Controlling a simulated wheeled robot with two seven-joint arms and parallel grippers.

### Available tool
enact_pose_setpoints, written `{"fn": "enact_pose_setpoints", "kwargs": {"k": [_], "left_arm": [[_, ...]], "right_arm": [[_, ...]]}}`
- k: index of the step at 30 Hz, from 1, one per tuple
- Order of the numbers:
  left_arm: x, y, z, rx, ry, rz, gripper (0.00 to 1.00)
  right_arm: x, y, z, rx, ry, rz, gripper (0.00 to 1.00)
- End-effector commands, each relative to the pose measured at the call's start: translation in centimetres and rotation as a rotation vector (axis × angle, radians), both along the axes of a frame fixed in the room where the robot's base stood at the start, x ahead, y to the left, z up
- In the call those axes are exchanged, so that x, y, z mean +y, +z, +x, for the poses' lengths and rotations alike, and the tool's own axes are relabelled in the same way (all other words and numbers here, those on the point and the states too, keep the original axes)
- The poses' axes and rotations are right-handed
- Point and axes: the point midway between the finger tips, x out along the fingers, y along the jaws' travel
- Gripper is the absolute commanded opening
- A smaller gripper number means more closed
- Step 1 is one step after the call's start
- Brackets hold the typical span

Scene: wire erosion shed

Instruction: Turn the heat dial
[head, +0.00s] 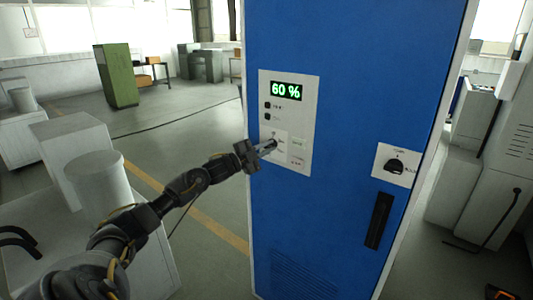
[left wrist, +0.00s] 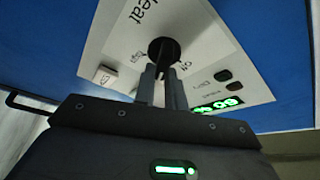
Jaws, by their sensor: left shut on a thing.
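The heat dial (left wrist: 163,48) is a round black knob on a white panel, with the word "Heat" partly visible beside it in the left wrist view. My left gripper (left wrist: 162,76) has its two fingers on either side of the knob and is shut on it. In the head view my left gripper (head: 268,147) reaches the lower left of the white control panel (head: 302,118) and mostly hides the dial. The green display (head: 287,92) above reads 60 %. My right gripper is not clearly in view.
The panel sits on a tall blue cabinet (head: 345,60). A black knob (head: 396,165) on a separate white plate and a black handle (head: 379,220) are farther right on the cabinet. A green cabinet (head: 118,75) stands far back left. Open floor lies left of the blue cabinet.

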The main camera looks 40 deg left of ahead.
Motion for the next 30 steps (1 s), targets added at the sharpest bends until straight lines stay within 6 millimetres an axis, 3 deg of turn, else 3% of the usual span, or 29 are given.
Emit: {"fn": "enact_pose_setpoints", "kwargs": {"k": [12,30], "left_arm": [[0.0,-0.4,0.0,0.009,0.001,0.396,0.0],[-0.1,-0.7,0.0,0.021,-0.002,0.881,0.0]], "right_arm": [[0.0,-2.0,0.0,0.0,0.0,0.0,0.0],[-0.1,-2.2,0.0,0.001,0.001,-0.001,0.0]]}}
